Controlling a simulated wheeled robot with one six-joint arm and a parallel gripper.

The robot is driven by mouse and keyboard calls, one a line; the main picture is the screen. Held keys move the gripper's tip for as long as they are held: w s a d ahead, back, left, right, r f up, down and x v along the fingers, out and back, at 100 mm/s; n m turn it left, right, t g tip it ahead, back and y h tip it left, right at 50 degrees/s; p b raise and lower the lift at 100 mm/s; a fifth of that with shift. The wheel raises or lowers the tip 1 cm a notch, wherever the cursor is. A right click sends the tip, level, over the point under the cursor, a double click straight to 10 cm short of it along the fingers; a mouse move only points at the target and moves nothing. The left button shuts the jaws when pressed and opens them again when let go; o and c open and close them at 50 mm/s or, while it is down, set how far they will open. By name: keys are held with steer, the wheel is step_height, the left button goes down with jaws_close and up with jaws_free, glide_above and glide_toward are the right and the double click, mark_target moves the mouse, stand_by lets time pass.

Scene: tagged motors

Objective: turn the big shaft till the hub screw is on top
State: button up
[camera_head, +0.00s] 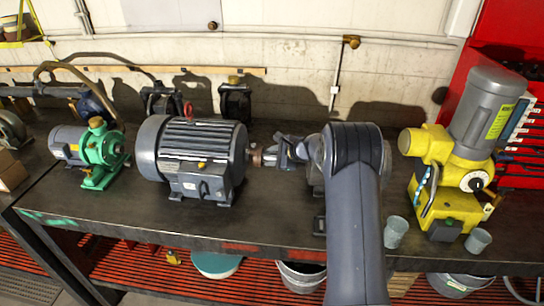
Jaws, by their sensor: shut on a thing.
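The big motor (199,158) is grey and finned, with a red lifting eye on top, and lies on the dark bench. Its shaft points right and carries a brownish hub (257,157) at the motor's end face. My gripper (272,157) is at the shaft just right of the hub, reaching in from the right, and is shut on the shaft. My arm covers whatever lies right of the gripper. The hub screw cannot be made out at this size.
A small green pump with a motor (98,152) stands to the left. The front strip of the bench (160,221) is bare.

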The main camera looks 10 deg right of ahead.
steer(key=shift+f, duration=0.1)
steer(key=o, duration=1)
steer(key=b+v, duration=0.3)
steer(key=v, duration=0.8)
steer(key=shift+f, duration=0.1)
steer(key=shift+w, duration=0.1)
steer(key=p+x, duration=0.3)
steer(key=x, duration=0.7)
steer(key=shift+w+a+f, duration=0.15)
steer(key=shift+w+a, duration=0.1)
steer(key=shift+s, duration=0.1)
